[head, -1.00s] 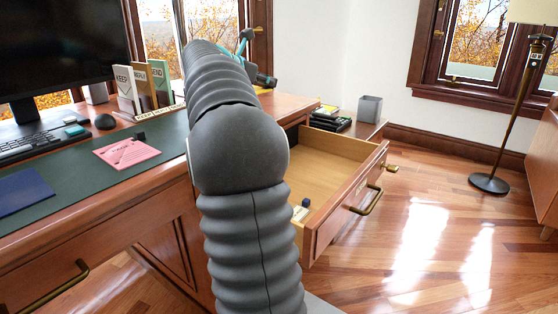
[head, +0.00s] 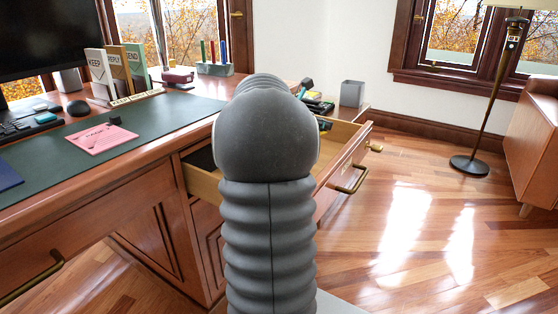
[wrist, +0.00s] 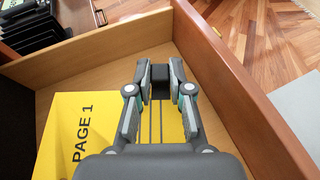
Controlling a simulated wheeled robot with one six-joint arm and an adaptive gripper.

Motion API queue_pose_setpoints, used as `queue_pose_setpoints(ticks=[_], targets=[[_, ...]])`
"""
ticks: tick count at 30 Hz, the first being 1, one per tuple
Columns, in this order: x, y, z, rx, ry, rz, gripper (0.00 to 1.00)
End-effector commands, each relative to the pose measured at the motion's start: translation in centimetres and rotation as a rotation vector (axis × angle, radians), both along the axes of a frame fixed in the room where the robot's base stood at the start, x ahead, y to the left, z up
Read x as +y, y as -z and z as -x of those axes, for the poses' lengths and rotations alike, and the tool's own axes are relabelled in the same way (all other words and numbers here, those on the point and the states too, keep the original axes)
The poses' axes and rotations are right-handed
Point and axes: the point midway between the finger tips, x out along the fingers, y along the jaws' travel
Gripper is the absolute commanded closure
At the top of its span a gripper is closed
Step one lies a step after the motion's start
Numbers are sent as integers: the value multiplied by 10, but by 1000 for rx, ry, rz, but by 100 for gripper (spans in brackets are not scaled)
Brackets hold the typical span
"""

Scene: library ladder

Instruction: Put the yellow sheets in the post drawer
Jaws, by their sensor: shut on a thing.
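The yellow sheets (wrist: 75,125), printed "PAGE 1", show in the wrist view between the wooden walls of an open drawer (wrist: 110,45). My gripper (wrist: 160,82) is shut on a small black piece at the sheets' edge, which looks like a clip. The sheets extend back under my gripper. I cannot tell whether they touch the drawer's floor. In the head view the drawer (head: 348,165) stands pulled out of the desk, with a brass handle on its front. My arm hides most of its inside, my gripper and the sheets there. No drawer label is readable.
Pink sheets (head: 100,138) with a black clip lie on the desk mat (head: 160,122). A KEEP/REPLY/SEND sorter (head: 115,75) and a pen block (head: 214,69) stand behind. Beyond the drawer are a grey bin (head: 352,94) and dark stacked items (wrist: 30,30).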

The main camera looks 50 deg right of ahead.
Motion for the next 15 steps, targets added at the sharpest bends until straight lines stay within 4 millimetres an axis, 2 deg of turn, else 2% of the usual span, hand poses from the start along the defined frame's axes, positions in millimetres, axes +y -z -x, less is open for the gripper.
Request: queue_pose_setpoints(ticks=[1, 3, 6, 11, 15], targets=[[-1, 12, 3, 3, 5, -3, 100], [-3, 24, 6, 3, 8, -3, 100], [-5, 37, 9, 1, 13, -3, 100], [-5, 48, 10, 1, 17, -1, 100], [-5, 69, 9, 3, 16, -3, 100]])
